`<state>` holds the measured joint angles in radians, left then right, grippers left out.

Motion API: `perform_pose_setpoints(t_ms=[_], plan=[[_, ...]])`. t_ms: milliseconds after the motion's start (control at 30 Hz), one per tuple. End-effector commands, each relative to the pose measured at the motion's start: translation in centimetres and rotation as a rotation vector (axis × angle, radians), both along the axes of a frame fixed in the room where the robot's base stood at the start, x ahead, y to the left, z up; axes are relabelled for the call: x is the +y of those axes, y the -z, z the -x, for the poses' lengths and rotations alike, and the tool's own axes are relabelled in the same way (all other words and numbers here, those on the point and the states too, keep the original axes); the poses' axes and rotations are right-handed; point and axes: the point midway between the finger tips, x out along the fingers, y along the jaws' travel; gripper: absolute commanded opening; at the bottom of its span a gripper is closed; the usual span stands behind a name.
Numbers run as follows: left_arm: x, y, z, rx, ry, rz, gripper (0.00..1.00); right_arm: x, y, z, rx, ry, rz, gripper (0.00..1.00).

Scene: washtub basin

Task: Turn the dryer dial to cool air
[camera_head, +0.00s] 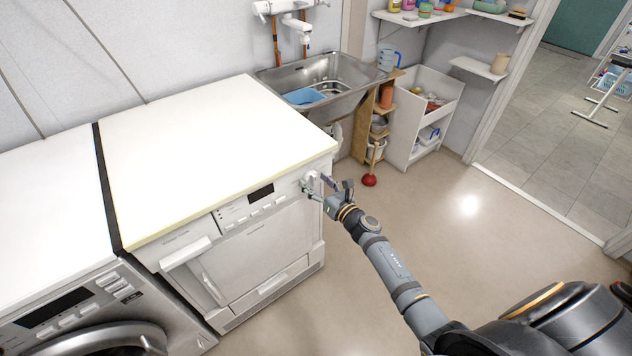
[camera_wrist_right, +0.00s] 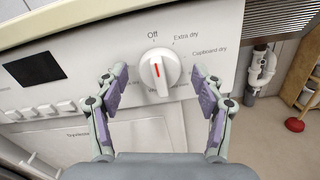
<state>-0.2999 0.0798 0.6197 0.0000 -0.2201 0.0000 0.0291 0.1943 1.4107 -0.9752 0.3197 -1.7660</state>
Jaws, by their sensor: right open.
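The dryer (camera_head: 262,240) stands beside the washing machine, with its control panel facing my right arm. Its round white dial (camera_wrist_right: 159,72) sits on the panel in the right wrist view. The red mark on the dial points up, close to the "Off" label. "Extra dry" and "Cupboard dry" labels follow to its right; labels lower around the dial are hidden or too small to read. My right gripper (camera_wrist_right: 160,92) is open, one finger on each side of the dial, with visible gaps to it. In the head view the right gripper (camera_head: 322,190) is at the panel's right end. My left gripper is out of view.
The washing machine (camera_head: 75,310) stands left of the dryer. A red plunger (camera_head: 369,180) stands on the floor near wooden shelving. The floor (camera_head: 430,220) right of the dryer is clear.

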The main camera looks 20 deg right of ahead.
Motion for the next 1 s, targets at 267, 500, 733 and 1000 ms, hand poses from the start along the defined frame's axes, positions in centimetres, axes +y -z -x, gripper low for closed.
perform_pose_setpoints(t_ms=[267,500,733,1000], plan=[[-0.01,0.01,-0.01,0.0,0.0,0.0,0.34,-0.03,0.02,0.04,0.0,0.001,-0.001,0.46],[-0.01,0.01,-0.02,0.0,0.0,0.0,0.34,-0.03,0.01,0.05,0.0,0.001,-0.001,0.14],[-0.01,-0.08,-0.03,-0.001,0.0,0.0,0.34,-0.04,-0.02,0.05,0.006,0.001,-0.022,0.14],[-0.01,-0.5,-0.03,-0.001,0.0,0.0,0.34,-0.05,-0.11,0.04,0.041,0.001,-0.153,0.14]])
